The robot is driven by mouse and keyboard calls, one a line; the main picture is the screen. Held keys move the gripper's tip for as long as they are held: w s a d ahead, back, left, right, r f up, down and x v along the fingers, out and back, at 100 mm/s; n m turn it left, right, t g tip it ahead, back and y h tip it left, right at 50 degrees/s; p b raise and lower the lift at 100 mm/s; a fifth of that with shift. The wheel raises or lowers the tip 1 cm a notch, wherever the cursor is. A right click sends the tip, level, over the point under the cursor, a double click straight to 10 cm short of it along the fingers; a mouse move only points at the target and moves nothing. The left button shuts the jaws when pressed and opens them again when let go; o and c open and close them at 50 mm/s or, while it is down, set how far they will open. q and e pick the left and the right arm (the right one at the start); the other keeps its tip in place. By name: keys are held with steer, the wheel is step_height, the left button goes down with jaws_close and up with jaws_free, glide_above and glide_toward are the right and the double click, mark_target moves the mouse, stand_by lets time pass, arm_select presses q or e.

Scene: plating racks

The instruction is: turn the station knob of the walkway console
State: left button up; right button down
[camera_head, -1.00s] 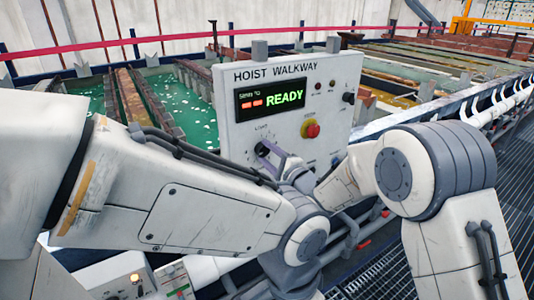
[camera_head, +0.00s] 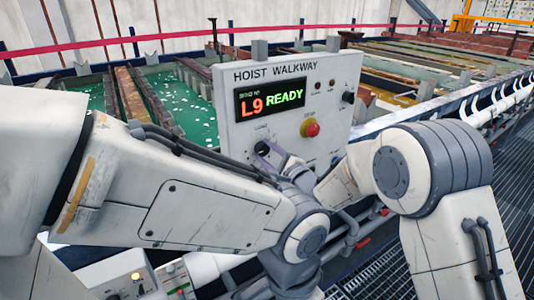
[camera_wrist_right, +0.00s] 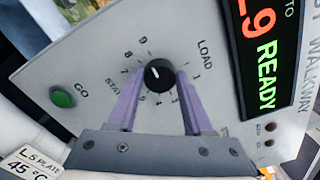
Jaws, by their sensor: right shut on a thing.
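The grey walkway console (camera_head: 225,110) reads HOIST WALKWAY, with L9 READY on its display (camera_head: 270,97). The black station knob (camera_head: 261,148) is on its lower left. In the right wrist view the knob (camera_wrist_right: 159,74) sits between the two purple fingers of my right gripper (camera_wrist_right: 161,80), which is shut on it. A number dial surrounds it, and its white mark points up and slightly left in that view. My right gripper (camera_head: 268,152) partly covers the knob in the head view. My left arm crosses the foreground; its gripper does not show.
A red emergency button (camera_head: 310,128) and a black selector (camera_head: 347,97) are on the console face. A green GO button (camera_wrist_right: 62,97) is near the knob. Green tanks (camera_head: 185,110) lie behind, and a grated walkway (camera_head: 505,180) runs along the right.

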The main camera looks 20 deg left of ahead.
steer(key=shift+c, duration=1.6)
jaws_free()
steer(key=b+v, duration=0.3)
steer(key=v, duration=0.7)
steer(key=shift+s+d+b, duration=0.2)
steer(key=shift+b, duration=0.15)
